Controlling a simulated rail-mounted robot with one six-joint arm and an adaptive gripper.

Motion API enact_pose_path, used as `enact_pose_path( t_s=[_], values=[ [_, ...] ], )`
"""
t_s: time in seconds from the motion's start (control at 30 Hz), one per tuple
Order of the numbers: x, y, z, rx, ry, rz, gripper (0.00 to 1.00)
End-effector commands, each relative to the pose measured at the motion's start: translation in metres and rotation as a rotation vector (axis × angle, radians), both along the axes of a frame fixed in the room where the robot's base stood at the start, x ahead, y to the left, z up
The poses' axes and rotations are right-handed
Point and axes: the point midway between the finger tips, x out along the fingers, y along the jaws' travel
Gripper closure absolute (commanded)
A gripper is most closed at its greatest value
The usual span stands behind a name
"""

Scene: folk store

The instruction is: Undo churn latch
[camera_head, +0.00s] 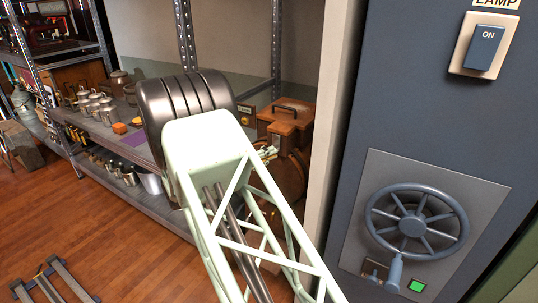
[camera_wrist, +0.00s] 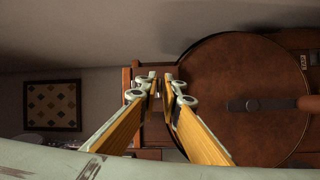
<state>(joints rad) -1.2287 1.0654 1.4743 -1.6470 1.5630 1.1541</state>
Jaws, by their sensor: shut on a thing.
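The churn (camera_wrist: 240,75) is a round, reddish-brown wooden body, and it fills the right of the wrist view, with a dark crank (camera_wrist: 262,104) across its face. In the head view the churn (camera_head: 292,172) stands behind my arm, partly hidden by it. My gripper (camera_wrist: 160,90) has its yellow-padded fingers converging at the wooden frame on the churn's left side. The fingers are closed on a small part there, seemingly the churn latch, which is mostly hidden between the fingertips. Whether the latch is turned cannot be told.
Metal shelving (camera_head: 160,205) holds several tins and pots left of the churn. A grey-blue cabinet with a handwheel (camera_head: 416,224) and a lamp switch (camera_head: 485,46) stands at the right. A checkered board (camera_wrist: 52,106) shows left in the wrist view.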

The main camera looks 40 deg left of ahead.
Motion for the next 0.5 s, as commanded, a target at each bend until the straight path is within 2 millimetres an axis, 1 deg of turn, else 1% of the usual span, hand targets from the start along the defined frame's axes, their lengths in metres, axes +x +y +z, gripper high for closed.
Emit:
enact_pose_path(
  t_s=[0.27,0.5],
  values=[
    [-0.005,0.000,0.008,-0.008,0.080,0.002,1.00],
    [-0.010,-0.001,0.017,-0.024,0.212,0.000,1.00]
  ],
)
